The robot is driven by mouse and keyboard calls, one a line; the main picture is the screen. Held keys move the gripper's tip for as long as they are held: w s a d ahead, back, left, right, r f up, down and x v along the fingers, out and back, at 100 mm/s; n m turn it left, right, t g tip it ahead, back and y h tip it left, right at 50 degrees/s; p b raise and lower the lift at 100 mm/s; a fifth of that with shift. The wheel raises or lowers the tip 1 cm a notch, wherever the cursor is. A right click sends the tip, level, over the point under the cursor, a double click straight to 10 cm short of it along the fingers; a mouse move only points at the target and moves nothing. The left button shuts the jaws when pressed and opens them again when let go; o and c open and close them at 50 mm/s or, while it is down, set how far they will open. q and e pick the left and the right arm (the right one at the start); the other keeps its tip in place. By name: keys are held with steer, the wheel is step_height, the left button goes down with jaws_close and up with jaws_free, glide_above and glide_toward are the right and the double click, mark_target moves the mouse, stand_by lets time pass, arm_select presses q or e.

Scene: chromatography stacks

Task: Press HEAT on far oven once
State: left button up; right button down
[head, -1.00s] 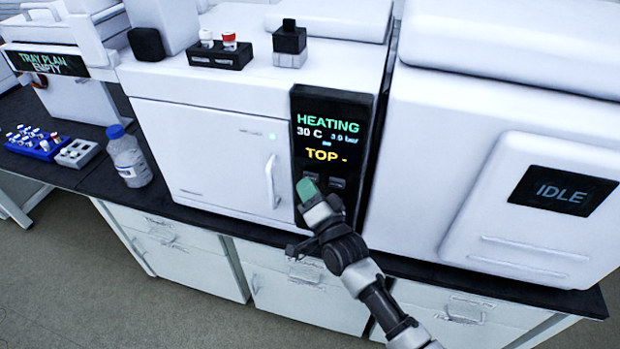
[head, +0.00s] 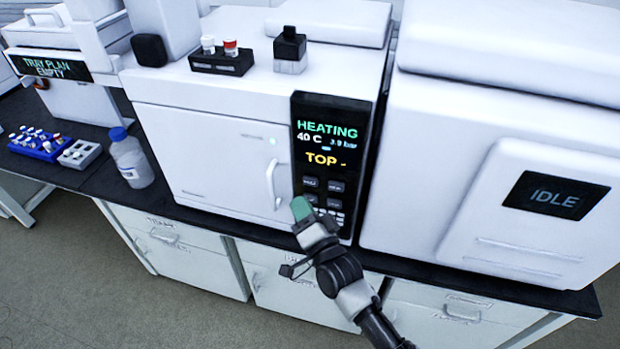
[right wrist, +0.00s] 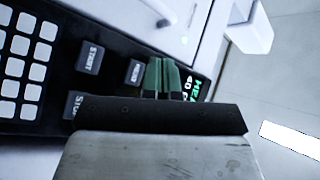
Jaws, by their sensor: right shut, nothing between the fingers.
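The oven (head: 215,150) is a white unit with a door, a handle and a dark control panel (head: 332,160). Its screen reads HEATING, 40 C, 3.9 bar and TOP. Grey buttons sit below the screen, too small to read in the head view. In the right wrist view, a START button (right wrist: 90,57) and another button (right wrist: 135,72) show beside the green fingertips. My right gripper (head: 301,208) is shut and empty, in front of the panel's lower left, apparently clear of the buttons. My left gripper is not in view.
A white unit with an IDLE screen (head: 557,195) stands to the right. A capped bottle (head: 131,162), a blue vial rack (head: 40,145) and a grey rack (head: 80,154) stand on the dark bench at left. A black vial holder (head: 222,64) sits on the oven.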

steer(key=shift+s+a+p, duration=0.15)
steer(key=shift+s+a, duration=0.05)
steer(key=shift+s, duration=0.3)
steer(key=shift+s+a+p, duration=0.15)
steer(key=shift+s, duration=0.35)
steer(key=shift+f, duration=0.15)
steer(key=s+d+f+n+g+h+b, duration=0.1)
steer(key=s+d+f+g+h, duration=0.2)
steer(key=f, duration=0.8)
steer(key=s+d+f+n+g, duration=0.2)
steer(key=s+d+f, duration=0.25)
steer(key=f, duration=0.55)
steer(key=s+d+f+n+g+h+b, duration=0.1)
steer(key=s+d+f+g+h, duration=0.2)
steer(key=f, duration=0.8)
steer(key=s+d+f+n+g+h, duration=0.1)
steer(key=s+d+f+g, duration=0.2)
steer(key=s+f, duration=0.3)
steer(key=s+d+f+n+g+h+b, duration=0.1)
steer(key=s+d+f, duration=0.5)
steer(key=s, duration=1)
steer(key=s+d+f+n+g+h, duration=0.1)
steer(key=s+d+f+g, duration=0.3)
steer(key=s, duration=0.7)
step_height(320, 180, down, 2)
steer(key=shift+s+d+f+n+g, duration=0.25)
steer(key=shift+d+n+g, duration=0.1)
steer(key=shift+n+g, duration=0.5)
